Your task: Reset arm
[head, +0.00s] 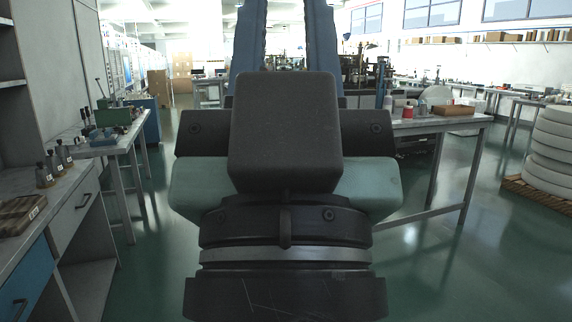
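My gripper (287,22) is in the upper middle of the head view, beyond the dark block and round wrist flange of my own arm. Its two long blue-grey fingers point up and away, and their ends are cut off by the top edge of the picture. The fingers stand apart, and room background shows between them. I see nothing held in the visible part of the gap. My arm's end fills the centre of the view and hides the floor and part of the benches behind it.
A grey workbench (452,124) with a wooden box (453,110) stands to the right. White stacked rolls (548,150) rest on a pallet (545,195) at far right. A drawer cabinet (72,215) and another bench (112,140) line the left. Green floor (440,270) is clear at right front.

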